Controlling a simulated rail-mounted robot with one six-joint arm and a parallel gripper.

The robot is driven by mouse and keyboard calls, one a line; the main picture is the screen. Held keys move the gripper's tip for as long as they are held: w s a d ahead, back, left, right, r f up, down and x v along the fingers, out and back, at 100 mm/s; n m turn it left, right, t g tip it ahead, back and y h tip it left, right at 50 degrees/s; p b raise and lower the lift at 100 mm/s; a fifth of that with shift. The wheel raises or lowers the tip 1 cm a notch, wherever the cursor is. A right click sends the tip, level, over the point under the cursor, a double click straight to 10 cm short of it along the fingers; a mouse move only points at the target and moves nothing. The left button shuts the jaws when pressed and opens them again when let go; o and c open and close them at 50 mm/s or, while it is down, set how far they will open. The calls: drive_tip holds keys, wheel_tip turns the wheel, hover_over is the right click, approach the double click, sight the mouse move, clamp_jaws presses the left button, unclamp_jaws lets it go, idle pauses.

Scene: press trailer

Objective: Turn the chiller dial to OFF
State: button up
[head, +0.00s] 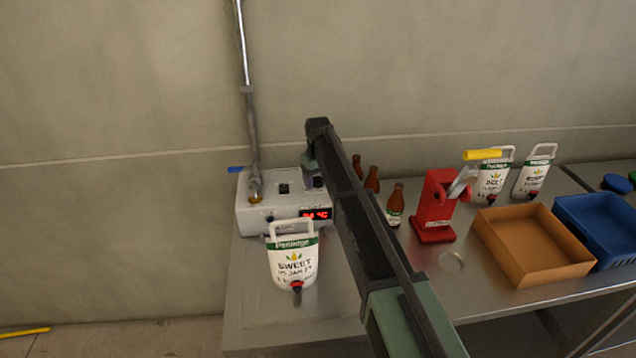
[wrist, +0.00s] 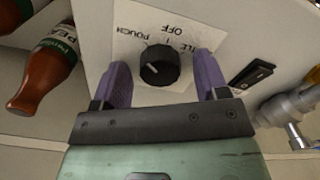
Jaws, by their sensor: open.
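The chiller (head: 257,216) is a white box with a red digital display (head: 315,214) at the back left of the steel table. Its black dial (wrist: 160,66) sits on a label plate in the wrist view, with OFF, POUCH and a partly hidden word ending in "LE" around it. The dial's white pointer mark points left, near the POUCH side. My gripper (wrist: 163,84) is open, with one purple finger on each side of the dial and gaps between fingers and dial.
A black rocker switch (wrist: 252,74) and a metal pipe with a valve (wrist: 290,108) are right of the dial in the wrist view. Brown bottles (wrist: 46,70) stand close by. A white pouch (head: 293,262) stands before the chiller; a red capper (head: 435,208) is to the right.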

drive_tip(key=c, duration=0.9)
drive_tip(key=m, duration=0.5)
drive_tip(key=shift+m, duration=2.4)
drive_tip(key=o, duration=0.9)
